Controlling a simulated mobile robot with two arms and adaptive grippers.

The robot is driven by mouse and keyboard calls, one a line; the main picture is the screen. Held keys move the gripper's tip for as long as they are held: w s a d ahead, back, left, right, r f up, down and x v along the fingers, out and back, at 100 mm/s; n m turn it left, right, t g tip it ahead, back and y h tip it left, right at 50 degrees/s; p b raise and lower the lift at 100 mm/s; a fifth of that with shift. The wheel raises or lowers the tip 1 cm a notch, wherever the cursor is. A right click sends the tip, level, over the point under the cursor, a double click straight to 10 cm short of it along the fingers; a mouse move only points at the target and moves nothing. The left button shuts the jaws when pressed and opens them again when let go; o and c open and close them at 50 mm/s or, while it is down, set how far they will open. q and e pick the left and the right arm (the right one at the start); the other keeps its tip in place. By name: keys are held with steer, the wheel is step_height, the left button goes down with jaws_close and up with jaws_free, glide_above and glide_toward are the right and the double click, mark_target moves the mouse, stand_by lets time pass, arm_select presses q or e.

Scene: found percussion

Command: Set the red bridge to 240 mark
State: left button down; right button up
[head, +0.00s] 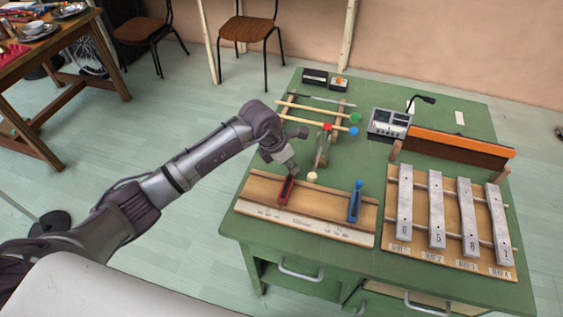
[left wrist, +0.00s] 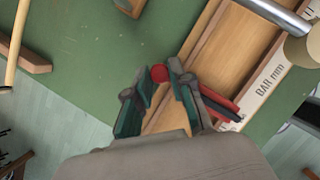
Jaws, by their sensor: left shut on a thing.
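The red bridge (head: 286,189) stands across the wooden board (head: 330,208) near its left end. My left gripper (head: 291,171) reaches down to its top from behind. In the left wrist view the gripper (left wrist: 160,74) is shut on the bridge's round red knob (left wrist: 160,73), and the red body (left wrist: 222,104) shows beyond the right finger. A pale scale strip (head: 300,226) runs along the board's front edge; its marks are too small to read in the head view. In the left wrist view the strip (left wrist: 268,83) reads "BAR mm". My right gripper is not in view.
A blue bridge (head: 355,203) stands near the board's right end. A pale ball-shaped knob (head: 312,177) sits at the board's back edge. Metal bars (head: 437,210) on a wooden frame stand to the right. Mallets on a rack (head: 310,118) and a meter box (head: 388,123) are behind.

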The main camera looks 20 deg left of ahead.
arm_select(q)
steer(key=c, duration=1)
jaws_free()
steer(key=v, duration=1.2)
steer(key=shift+a, duration=0.1)
